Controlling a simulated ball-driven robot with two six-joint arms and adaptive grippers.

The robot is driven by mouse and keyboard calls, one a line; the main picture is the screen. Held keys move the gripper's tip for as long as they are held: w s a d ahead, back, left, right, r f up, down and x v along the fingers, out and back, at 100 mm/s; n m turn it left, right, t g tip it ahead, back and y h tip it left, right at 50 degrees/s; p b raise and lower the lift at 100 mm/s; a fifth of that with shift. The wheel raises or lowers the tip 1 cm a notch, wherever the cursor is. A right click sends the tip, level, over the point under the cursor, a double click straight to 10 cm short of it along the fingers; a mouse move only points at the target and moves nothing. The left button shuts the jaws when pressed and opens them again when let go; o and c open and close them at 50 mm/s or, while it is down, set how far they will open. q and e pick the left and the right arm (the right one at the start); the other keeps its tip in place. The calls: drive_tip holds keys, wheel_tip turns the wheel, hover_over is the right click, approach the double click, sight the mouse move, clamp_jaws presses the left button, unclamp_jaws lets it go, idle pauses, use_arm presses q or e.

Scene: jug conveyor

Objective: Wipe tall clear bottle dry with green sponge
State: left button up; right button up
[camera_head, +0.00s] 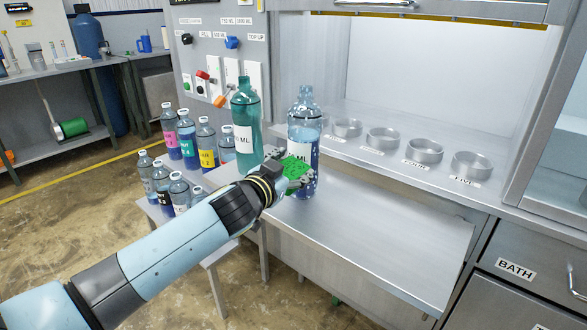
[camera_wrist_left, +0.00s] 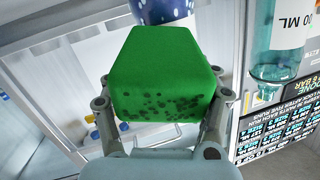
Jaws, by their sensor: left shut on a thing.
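The tall clear bottle (camera_head: 304,122) stands upright on the steel bench, with blue liquid inside, a pale label and drops on its lower part. My left gripper (camera_head: 283,172) is shut on the green sponge (camera_head: 297,166), in front of the bottle's lower half. In the left wrist view the sponge (camera_wrist_left: 155,65) sits between both fingers, with dark spots on its near face. Part of the bottle (camera_wrist_left: 160,10) shows behind it, speckled blue. I cannot tell whether sponge and bottle touch. My right gripper is not in view.
A teal bottle (camera_head: 246,108) stands close to the left of the clear one. Several small labelled bottles (camera_head: 206,146) stand on a lower stand at left. Round metal dishes (camera_head: 383,138) line the shelf behind. The bench (camera_head: 380,235) is clear at right.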

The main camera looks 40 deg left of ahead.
sight(304, 137)
use_arm(q)
wheel_tip(304, 137, up, 6)
drive_tip(key=p, duration=0.5)
drive_tip(key=shift+r, duration=0.1)
drive_tip(key=shift+s+f, duration=0.15)
drive_tip(key=shift+f, duration=0.05)
drive_tip(key=shift+s+d+b, duration=0.15)
drive_tip(key=shift+s+d, duration=0.25)
drive_tip(key=shift+s, duration=0.45)
drive_tip(key=shift+s+d+b, duration=0.15)
drive_tip(key=shift+s+d, duration=0.25)
drive_tip(key=shift+s, duration=0.45)
drive_tip(key=shift+s+d+b, duration=0.15)
drive_tip(key=shift+s+d, duration=0.25)
drive_tip(key=shift+s, duration=0.45)
